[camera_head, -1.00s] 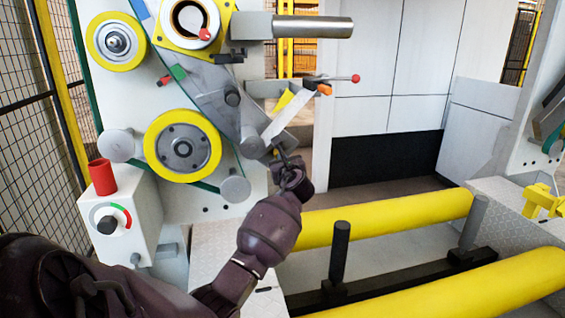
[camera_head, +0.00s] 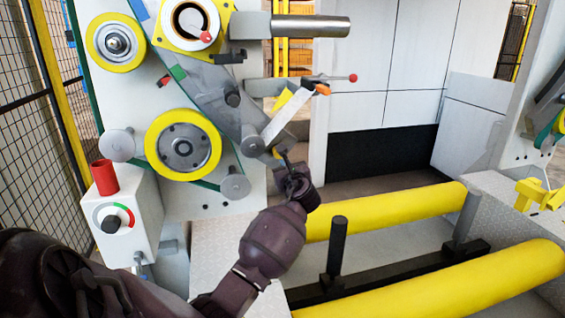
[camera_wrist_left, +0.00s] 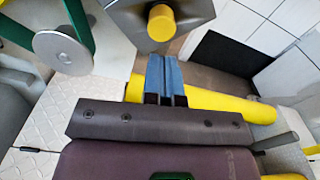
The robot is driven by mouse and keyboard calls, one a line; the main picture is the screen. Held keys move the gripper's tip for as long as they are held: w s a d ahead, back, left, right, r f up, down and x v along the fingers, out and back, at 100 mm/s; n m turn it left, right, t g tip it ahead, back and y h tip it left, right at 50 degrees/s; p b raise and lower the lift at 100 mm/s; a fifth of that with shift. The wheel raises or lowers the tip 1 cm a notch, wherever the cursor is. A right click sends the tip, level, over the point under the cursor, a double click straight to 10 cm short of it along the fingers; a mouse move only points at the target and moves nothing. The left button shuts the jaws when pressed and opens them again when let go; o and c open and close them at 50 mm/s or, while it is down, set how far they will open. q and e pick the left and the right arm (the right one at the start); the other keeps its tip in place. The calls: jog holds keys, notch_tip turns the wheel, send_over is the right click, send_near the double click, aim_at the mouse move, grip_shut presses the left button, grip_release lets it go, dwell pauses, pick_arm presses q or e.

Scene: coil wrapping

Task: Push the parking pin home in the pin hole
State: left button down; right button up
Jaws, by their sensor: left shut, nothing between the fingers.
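A yellow round-ended knob, which looks like the parking pin's head (camera_wrist_left: 161,22), stands out from a grey plate (camera_wrist_left: 185,12) at the top of the left wrist view. In the head view a small yellow bit of it (camera_head: 277,153) shows at the lower end of the grey swing arm (camera_head: 240,105). The pin hole and the pin's shaft are hidden. My left gripper (camera_wrist_left: 165,62) has its blue fingers shut and empty, pointing at the knob, with a small gap seeming to lie between. In the head view its fingertips (camera_head: 284,155) are beside the arm's end. My right gripper is out of view.
Rollers with yellow rims (camera_head: 183,146) and grey guide rollers (camera_head: 235,187) sit close left of the gripper. A control box (camera_head: 130,215) with a red top piece stands at lower left. Yellow horizontal rollers (camera_head: 400,210) lie to the right. A red-tipped lever (camera_head: 330,78) is above.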

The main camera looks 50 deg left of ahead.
pick_arm(q)
jog(key=p+v, duration=0.1)
jog(key=v, duration=0.8)
jog(key=shift+r+p, duration=0.3)
jog(key=shift+p, duration=0.05)
jog(key=shift+s, duration=0.1)
